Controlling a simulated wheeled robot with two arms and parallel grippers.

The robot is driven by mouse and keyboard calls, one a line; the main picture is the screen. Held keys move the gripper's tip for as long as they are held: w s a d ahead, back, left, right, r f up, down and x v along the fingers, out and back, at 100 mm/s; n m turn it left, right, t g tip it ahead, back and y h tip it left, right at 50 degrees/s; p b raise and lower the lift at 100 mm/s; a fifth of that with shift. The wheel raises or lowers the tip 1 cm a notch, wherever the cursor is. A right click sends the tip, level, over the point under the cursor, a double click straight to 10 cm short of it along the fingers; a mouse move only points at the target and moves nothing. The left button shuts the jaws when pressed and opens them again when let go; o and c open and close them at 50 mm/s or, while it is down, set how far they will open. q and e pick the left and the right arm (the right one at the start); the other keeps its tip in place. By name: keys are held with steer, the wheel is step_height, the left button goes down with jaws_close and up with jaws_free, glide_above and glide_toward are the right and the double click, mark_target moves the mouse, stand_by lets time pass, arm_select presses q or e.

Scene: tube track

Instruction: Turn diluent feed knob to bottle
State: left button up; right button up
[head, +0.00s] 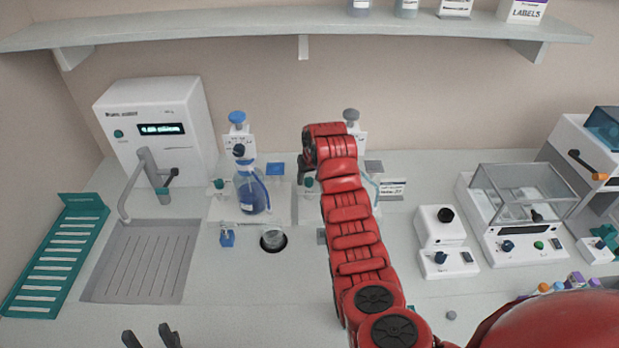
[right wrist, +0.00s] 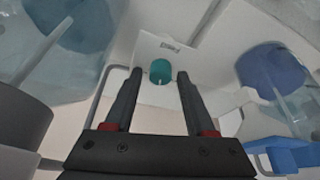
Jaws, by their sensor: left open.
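A teal knob (right wrist: 160,72) on a white panel marked "Feed" shows in the right wrist view. My right gripper (right wrist: 159,74) is open there, its fingertips on either side of the knob with a gap to each. In the head view this appears to be the small teal knob (head: 309,183) beside the right-hand bottle, which my red right arm mostly hides. My right fingertips are hard to make out there. Another teal knob (head: 219,184) stands left of the blue bottle (head: 250,190). My left gripper (head: 149,336) is open and empty at the bottom left.
A sink tap (head: 150,180) and grey drain mat (head: 142,262) lie left, with a teal rack (head: 55,260) beyond. A white balance (head: 515,215) is at right. A shelf (head: 250,30) runs above.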

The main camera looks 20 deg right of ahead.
steer(key=shift+o, duration=0.2)
steer(key=shift+r, duration=0.15)
steer(key=p+v, duration=0.2)
steer(key=v, duration=1.5)
steer(key=shift+r, duration=0.1)
